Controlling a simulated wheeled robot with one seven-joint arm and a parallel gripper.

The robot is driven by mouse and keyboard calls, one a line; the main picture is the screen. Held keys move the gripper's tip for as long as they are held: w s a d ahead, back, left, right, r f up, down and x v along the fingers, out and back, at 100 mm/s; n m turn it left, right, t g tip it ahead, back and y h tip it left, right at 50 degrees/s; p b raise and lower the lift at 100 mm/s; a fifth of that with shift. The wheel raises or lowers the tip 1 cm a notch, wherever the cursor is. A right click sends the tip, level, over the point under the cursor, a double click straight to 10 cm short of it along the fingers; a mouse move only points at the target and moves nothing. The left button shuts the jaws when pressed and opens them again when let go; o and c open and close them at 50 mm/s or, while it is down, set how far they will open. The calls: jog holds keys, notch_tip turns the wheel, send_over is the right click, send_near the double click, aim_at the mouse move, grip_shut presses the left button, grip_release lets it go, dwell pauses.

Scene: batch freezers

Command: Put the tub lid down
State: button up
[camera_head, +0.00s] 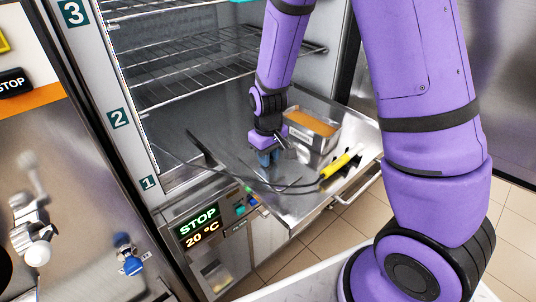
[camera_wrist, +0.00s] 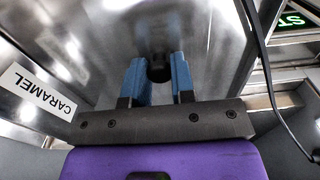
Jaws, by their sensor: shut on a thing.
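My gripper (camera_head: 266,158) is low over the steel worktop in front of the open cabinet. Its two blue fingers (camera_wrist: 160,75) are closed around a dark round knob (camera_wrist: 160,71) in the wrist view. The knob appears to belong to the shiny steel tub lid (camera_wrist: 110,55), which shows beneath and beyond the fingers. In the head view the lid blends with the steel worktop, and I cannot tell whether it touches it. The open steel tub (camera_head: 310,148) with orange-brown content stands just right of my gripper. A CARAMEL label (camera_wrist: 38,93) shows on steel at left in the wrist view.
Wire shelves (camera_head: 190,85) are above and behind. A panel (camera_head: 199,226) reads STOP, 20 °C. The worktop's front right has some bare room.

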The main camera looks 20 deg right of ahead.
jog(key=shift+f, duration=0.15)
jog(key=o, duration=0.9)
notch_tip(320, 180, up, 13)
jog(key=s+d+r+m+t, duration=0.1)
jog(key=s+d+r+t, duration=0.1)
jog(key=s+r, duration=0.7)
jog(key=s+d+r+m+t, duration=0.2)
jog(key=s+d+r, duration=0.3)
jog(key=s+r, duration=0.4)
jog(key=s+t, duration=0.1)
jog(key=s, duration=0.2)
jog(key=shift+r+m, duration=0.2)
jog(key=shift+m, duration=0.1)
jog(key=shift+s, duration=0.1)
